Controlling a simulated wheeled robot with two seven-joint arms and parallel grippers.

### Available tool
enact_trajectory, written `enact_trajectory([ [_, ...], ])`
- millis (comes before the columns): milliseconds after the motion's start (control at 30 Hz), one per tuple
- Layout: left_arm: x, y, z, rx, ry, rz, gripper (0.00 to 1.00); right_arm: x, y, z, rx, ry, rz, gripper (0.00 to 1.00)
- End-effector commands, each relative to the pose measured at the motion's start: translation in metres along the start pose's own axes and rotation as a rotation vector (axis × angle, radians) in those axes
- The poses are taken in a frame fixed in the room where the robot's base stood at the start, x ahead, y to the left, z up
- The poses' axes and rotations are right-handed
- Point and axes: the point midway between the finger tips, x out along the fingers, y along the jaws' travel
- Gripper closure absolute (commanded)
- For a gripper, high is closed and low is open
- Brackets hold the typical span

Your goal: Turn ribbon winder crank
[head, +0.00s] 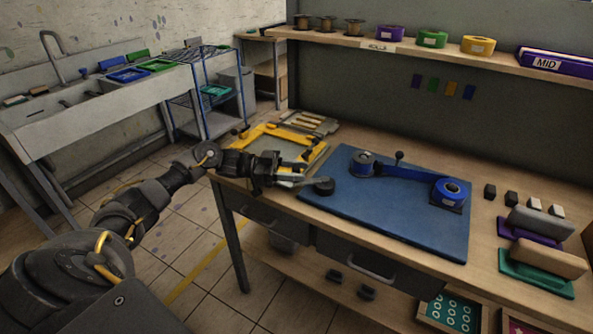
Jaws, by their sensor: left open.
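The ribbon winder stands on a blue mat (330,205) on the workbench. A small black knob on a short stem (399,155) rises near the left reel, probably part of the crank. A dark round piece (324,187) is by the mat's left edge, close to my left fingertips. My left gripper (312,175) is open, left of the winder and apart from the left reel. My right gripper is out of view.
A yellow frame (265,136) and several tools (307,122) lie behind my left gripper. Several small dark and pale blocks and two larger blocks (541,223) sit at the right. A shelf (440,48) with spools and ribbon rolls runs above the bench.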

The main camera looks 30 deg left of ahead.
Motion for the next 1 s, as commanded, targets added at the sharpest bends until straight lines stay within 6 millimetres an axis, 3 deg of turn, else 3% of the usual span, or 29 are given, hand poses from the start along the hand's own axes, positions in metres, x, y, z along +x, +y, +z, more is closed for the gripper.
enact_trajectory([
  [167, -0.015, -0.001, 0.003, 0.000, -0.002, 0.000, 0.59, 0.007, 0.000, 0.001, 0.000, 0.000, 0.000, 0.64],
  [467, -0.073, -0.001, 0.004, -0.001, -0.003, -0.001, 0.59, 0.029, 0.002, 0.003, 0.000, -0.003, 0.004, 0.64],
  [600, -0.093, -0.001, 0.003, 0.000, -0.002, 0.000, 0.59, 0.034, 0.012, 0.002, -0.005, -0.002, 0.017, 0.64],
  [767, -0.105, -0.001, 0.001, 0.000, -0.001, 0.001, 0.59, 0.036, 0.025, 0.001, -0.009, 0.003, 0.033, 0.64],
  [1000, -0.107, -0.001, 0.000, 0.000, 0.000, 0.002, 0.59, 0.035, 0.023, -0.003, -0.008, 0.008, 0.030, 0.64],
])
